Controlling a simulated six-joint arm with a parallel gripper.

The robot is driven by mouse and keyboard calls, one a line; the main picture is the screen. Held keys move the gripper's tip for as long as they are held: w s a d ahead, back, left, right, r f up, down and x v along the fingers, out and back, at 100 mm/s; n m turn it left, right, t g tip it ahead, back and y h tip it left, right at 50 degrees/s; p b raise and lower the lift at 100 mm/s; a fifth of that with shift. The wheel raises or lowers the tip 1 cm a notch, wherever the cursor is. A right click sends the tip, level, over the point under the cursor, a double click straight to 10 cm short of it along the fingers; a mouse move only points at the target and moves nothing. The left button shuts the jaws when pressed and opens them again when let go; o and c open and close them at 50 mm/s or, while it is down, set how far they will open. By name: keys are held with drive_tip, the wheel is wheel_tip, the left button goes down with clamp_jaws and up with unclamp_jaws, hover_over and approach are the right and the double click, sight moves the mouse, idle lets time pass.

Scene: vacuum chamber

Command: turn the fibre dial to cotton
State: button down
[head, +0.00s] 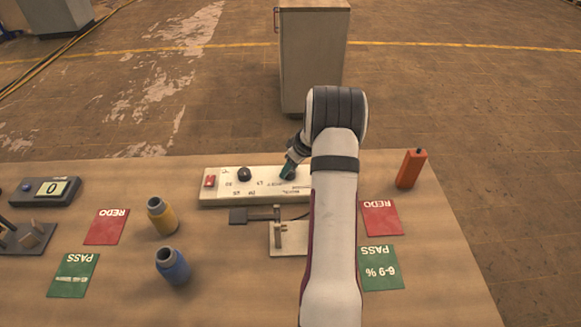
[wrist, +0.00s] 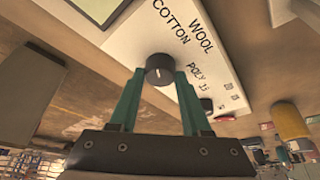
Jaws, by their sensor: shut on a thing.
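The fibre dial (wrist: 159,70) is a small dark round knob on a cream panel (wrist: 130,22), with COTTON, WOOL and POLY printed around it. In the wrist view my gripper (wrist: 160,76) has its green fingers on either side of the knob, shut on it. A faint light mark shows on the knob, but I cannot tell for certain which word it points to. In the head view my gripper (head: 289,168) is at the right part of the panel (head: 216,198), and the dial there is largely hidden by the fingers.
The panel also has a black knob (head: 244,174) and a red switch (head: 209,181). A stand with a plate (head: 285,240) lies in front. Yellow (head: 162,217) and blue (head: 173,266) jars, REDO and PASS cards, a display box (head: 48,191) and an orange device (head: 410,169) are around.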

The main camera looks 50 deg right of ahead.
idle(0.3)
drive_tip(key=shift+c, duration=1.8)
unclamp_jaws()
drive_tip(key=v, duration=1.5)
drive_tip(key=shift+r, duration=0.35)
